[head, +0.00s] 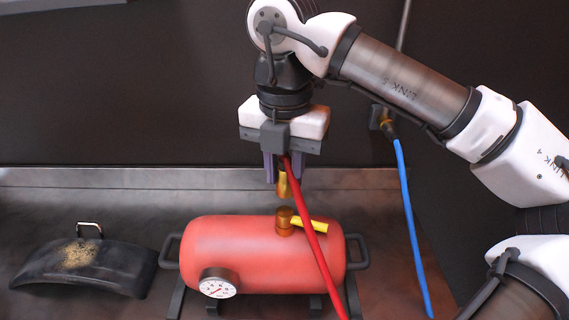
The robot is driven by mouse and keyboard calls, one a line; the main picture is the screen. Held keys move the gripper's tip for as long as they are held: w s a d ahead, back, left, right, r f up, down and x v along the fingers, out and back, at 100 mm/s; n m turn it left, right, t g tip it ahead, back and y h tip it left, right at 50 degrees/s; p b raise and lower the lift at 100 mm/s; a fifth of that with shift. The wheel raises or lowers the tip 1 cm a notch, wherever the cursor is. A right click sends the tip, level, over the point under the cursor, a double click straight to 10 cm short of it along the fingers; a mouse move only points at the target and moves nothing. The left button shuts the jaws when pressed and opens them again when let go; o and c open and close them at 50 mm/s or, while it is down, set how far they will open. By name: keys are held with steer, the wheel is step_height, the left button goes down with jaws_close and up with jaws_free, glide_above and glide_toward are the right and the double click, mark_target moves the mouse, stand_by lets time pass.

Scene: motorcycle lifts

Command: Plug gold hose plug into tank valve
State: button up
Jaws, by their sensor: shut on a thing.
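The red tank (225,250) lies on its side on the bench, with a round white gauge (217,284) on its front. A brass tank valve (284,221) with a yellow lever (310,225) stands on its top. My gripper (282,181) points down above the valve. It is shut on the gold hose plug (282,186), which hangs a short gap above the valve and looks roughly over it. A red hose (307,225) runs from the gripper down across the lever and the tank's front. The fingertips are partly hidden by the hose.
A black curved fender (85,270) with a tan dusty patch lies left of the tank. A blue hose (408,220) hangs from a wall fitting (383,120) on the right. The tank has dark handles at both ends. Bare bench shows between fender and tank.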

mark_target(285, 177)
steer(key=shift+f+b, duration=0.7)
steer(key=shift+f, duration=0.75)
steer(key=shift+b, duration=0.45)
stand_by(1.0)
steer(key=shift+f+b, duration=0.6)
steer(key=shift+f, duration=0.05)
steer(key=o, duration=1)
step_height(285, 177, up, 13)
steer(key=shift+f, duration=0.2)
steer(key=shift+r+p, duration=0.65)
steer(key=shift+r, duration=0.05)
steer(key=shift+s+f, duration=0.15)
